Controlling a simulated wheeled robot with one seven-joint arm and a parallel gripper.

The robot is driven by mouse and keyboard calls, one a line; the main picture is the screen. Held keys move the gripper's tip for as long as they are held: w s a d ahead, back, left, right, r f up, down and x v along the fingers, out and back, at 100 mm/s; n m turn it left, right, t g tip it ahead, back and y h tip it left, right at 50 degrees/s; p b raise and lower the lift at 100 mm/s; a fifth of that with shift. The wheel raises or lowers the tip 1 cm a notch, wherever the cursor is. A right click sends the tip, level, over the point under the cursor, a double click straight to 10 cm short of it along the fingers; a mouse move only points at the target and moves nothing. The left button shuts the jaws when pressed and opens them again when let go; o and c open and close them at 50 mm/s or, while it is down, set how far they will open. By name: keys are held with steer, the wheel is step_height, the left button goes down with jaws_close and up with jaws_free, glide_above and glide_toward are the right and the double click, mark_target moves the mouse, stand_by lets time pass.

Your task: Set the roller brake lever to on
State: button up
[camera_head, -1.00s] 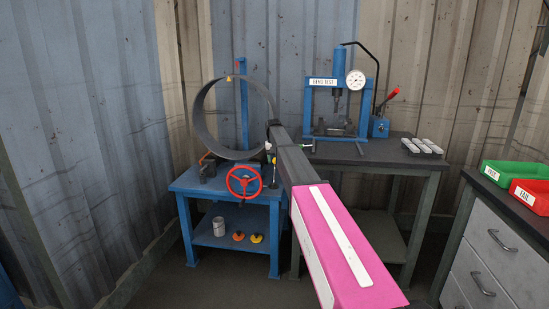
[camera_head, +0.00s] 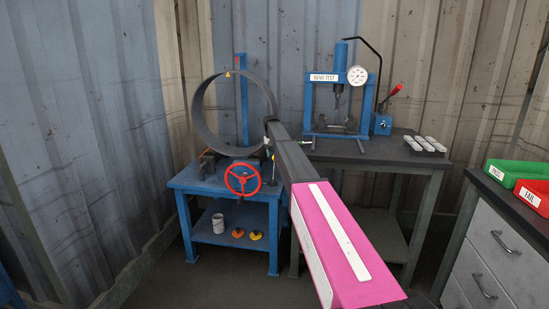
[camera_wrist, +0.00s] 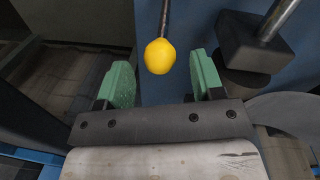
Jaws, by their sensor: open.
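A lever with a yellow ball knob (camera_wrist: 160,56) on a thin dark rod shows in the wrist view; I take it for the roller brake lever. My gripper (camera_wrist: 162,78) is open, with one green finger on each side of the knob. The knob sits about level with the fingertips and shows gaps on both sides. In the head view my arm reaches to the blue roller stand (camera_head: 205,182), and my fingers cannot be made out there. A thin upright rod (camera_head: 273,171) stands on the stand. No on or off marking is readable.
A large dark pipe ring (camera_head: 200,117) stands on the blue stand, with a red handwheel (camera_head: 243,180) in front. A dark block (camera_wrist: 256,43) with a metal rod is close right of my fingers. A blue press (camera_head: 341,95) stands on the table to the right.

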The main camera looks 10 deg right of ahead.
steer(key=shift+d+f, duration=0.15)
steer(key=shift+f, duration=0.95)
jaws_close()
steer(key=shift+s+a+r+t, duration=0.15)
steer(key=shift+s+t, duration=0.05)
steer(key=shift+s, duration=0.25)
steer(key=shift+s+a+r+t, duration=0.1)
steer(key=shift+s+r+t, duration=0.1)
steer(key=shift+s, duration=0.2)
steer(key=s+a+f+t+h, duration=0.1)
steer(key=s+a+t+h, duration=0.1)
steer(key=s+t, duration=0.5)
steer(key=shift+s+a+h, duration=0.4)
steer(key=shift+s+a, duration=0.4)
steer(key=shift+s, duration=1.1)
steer(key=shift+s+f, duration=0.1)
steer(key=shift+f, duration=0.1)
steer(key=shift+c, duration=0.2)
jaws_free()
steer(key=shift+o, duration=0.2)
